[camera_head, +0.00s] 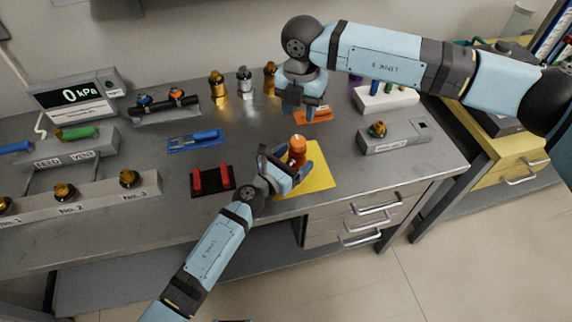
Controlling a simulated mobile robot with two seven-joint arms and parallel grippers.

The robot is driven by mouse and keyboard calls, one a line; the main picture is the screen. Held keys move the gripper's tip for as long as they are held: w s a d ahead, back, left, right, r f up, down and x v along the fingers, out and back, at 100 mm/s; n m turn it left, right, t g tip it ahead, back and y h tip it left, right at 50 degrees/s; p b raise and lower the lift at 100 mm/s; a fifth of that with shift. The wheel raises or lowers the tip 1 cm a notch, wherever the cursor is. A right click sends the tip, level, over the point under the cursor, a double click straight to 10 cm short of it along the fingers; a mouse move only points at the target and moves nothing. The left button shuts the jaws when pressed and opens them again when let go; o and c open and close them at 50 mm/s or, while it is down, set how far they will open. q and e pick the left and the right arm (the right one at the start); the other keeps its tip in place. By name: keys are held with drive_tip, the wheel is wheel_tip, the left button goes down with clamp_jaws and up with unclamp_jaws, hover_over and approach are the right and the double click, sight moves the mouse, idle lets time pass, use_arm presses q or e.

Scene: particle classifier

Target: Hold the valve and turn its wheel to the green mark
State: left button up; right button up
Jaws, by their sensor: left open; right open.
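An upright orange piece (298,147) stands at the yellow mat (318,180) near the middle of the bench. It may be the valve, but I cannot make out its wheel or a green mark. My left gripper (291,171) reaches in from below with open fingers at this piece and hides its lower part. I cannot tell whether the fingers touch it. My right gripper (304,108) points down, open, behind the orange piece, and partly covers an orange flat item (318,117).
A black holder with red blocks (212,180) and a blue tool on a mat (196,140) lie to the left. Brass fittings (219,88) stand at the back. A grey box (394,139) is at the right. A gauge display (75,96) reads 0 kPa.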

sight(299, 141)
use_arm(q)
drive_tip(key=c, duration=1.4)
drive_tip(key=shift+c, duration=0.2)
use_arm(e)
drive_tip(key=o, duration=0.5)
drive_tip(key=n, duration=0.3)
drive_tip(key=r+n, duration=0.1)
drive_tip(key=n, duration=0.1)
drive_tip(key=shift+n, duration=0.4)
wheel_tip(299, 141, down, 11)
drive_tip(key=n, duration=0.6)
drive_tip(key=shift+s+d+n, duration=0.1)
drive_tip(key=shift+n, duration=0.2)
